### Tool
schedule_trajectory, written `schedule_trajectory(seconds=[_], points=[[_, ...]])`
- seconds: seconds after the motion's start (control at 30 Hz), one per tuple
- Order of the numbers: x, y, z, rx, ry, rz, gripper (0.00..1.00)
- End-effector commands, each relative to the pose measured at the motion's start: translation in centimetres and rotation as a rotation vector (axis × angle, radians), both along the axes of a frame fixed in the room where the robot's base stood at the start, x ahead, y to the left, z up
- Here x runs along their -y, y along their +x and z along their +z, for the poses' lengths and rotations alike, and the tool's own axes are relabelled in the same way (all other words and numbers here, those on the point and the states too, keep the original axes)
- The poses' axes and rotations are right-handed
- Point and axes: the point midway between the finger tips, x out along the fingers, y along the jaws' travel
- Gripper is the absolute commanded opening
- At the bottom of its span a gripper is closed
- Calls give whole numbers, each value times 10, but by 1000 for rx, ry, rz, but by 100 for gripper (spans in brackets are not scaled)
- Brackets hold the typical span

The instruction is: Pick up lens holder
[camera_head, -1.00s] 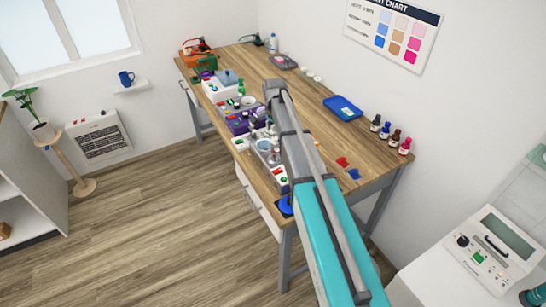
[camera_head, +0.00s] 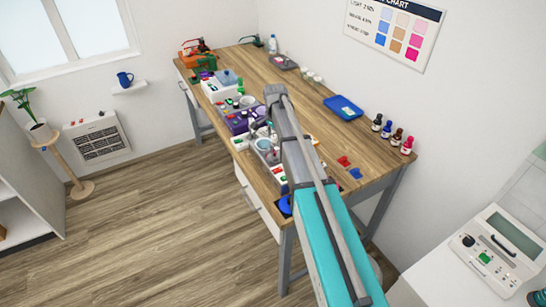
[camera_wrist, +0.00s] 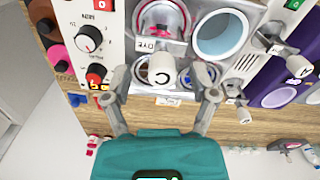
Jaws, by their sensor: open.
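I cannot tell for certain which part is the lens holder. In the wrist view my gripper (camera_wrist: 161,74) is open, its two grey fingers apart. A white, round-ended piece marked with a dark letter, perhaps C (camera_wrist: 162,69), lies between the fingertips, with gaps on both sides. Similar white-ended grey pieces stand to the right, one marked L (camera_wrist: 234,88) and one perhaps A (camera_wrist: 303,71). Just beyond the fingers are a clear round vessel with a DYE label (camera_wrist: 163,18) and a pale blue cup (camera_wrist: 220,36). In the head view my arm hides part of this area.
A white panel with a dial (camera_wrist: 89,39) stands close to the left finger. In the head view the wooden table (camera_head: 300,88) has equipment crowded along its left edge. A blue tray (camera_head: 343,107) and several small bottles (camera_head: 391,133) stand at the right. The floor left is clear.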

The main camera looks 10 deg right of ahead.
Motion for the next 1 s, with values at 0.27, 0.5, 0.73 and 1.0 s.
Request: schedule_trajectory(seconds=[0.27, 0.5, 0.73, 1.0], points=[[0, 0, -17, 0, 0, 0, 75], [0, 0, -17, 0, 0, 0, 75], [0, 0, -17, 0, 0, 0, 75], [0, 0, -17, 0, 0, 0, 58]])
